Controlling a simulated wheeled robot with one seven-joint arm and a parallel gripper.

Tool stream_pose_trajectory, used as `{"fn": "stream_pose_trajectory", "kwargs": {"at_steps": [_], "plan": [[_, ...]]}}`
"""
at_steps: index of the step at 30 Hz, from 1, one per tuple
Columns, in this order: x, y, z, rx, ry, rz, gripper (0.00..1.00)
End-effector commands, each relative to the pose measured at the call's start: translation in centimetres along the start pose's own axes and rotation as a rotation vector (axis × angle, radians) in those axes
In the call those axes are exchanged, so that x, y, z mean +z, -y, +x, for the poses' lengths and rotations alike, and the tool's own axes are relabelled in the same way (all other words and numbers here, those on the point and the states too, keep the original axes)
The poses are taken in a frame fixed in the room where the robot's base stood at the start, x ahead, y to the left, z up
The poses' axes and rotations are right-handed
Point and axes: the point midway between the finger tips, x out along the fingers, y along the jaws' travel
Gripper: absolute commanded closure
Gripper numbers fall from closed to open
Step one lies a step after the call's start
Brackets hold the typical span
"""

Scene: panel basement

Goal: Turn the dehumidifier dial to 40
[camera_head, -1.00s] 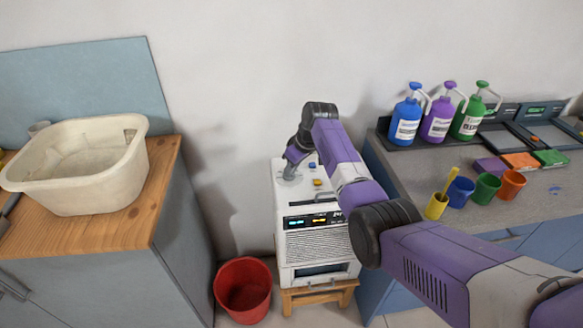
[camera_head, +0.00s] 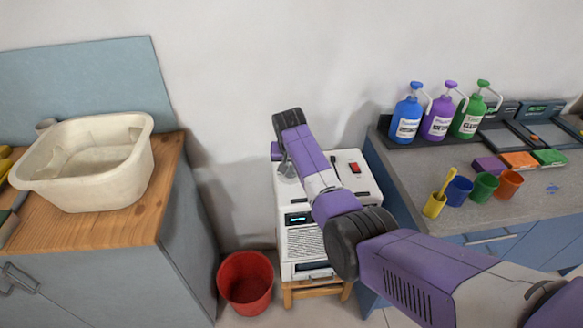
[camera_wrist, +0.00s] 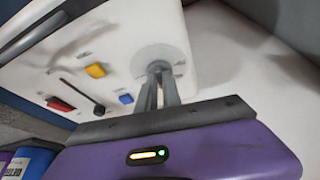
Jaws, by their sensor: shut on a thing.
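The dehumidifier (camera_head: 303,247) is a white box with a small lit display (camera_head: 297,219) and a front grille, below the middle of the head view. Its dial plate (camera_wrist: 150,55) is a grey disc on the top panel, in the wrist view's upper middle. My gripper (camera_wrist: 160,75) has its narrow fingers together over the disc's centre, shut on the dial knob, which they mostly hide. In the head view my gripper (camera_head: 284,166) points down at the top's back left corner. The dial's markings and pointer are too small to read.
The top panel also has a yellow button (camera_wrist: 96,71), a blue button (camera_wrist: 126,98), a red switch (camera_head: 355,168) and a dark lever (camera_wrist: 97,107). A red bucket (camera_head: 246,284) stands at left. Counters flank the unit; the right one (camera_head: 410,165) holds bottles and cups.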

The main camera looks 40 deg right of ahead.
Motion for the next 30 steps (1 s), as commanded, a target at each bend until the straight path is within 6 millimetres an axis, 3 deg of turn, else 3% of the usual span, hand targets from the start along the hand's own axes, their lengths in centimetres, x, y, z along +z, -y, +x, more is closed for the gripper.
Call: {"fn": "stream_pose_trajectory", "kwargs": {"at_steps": [15, 30], "plan": [[0.04, 0.62, 0.45, 0.17, 0.0, 0.412, 1.0], [-0.15, 0.68, 0.17, 0.242, 0.001, 0.585, 1.0]]}}
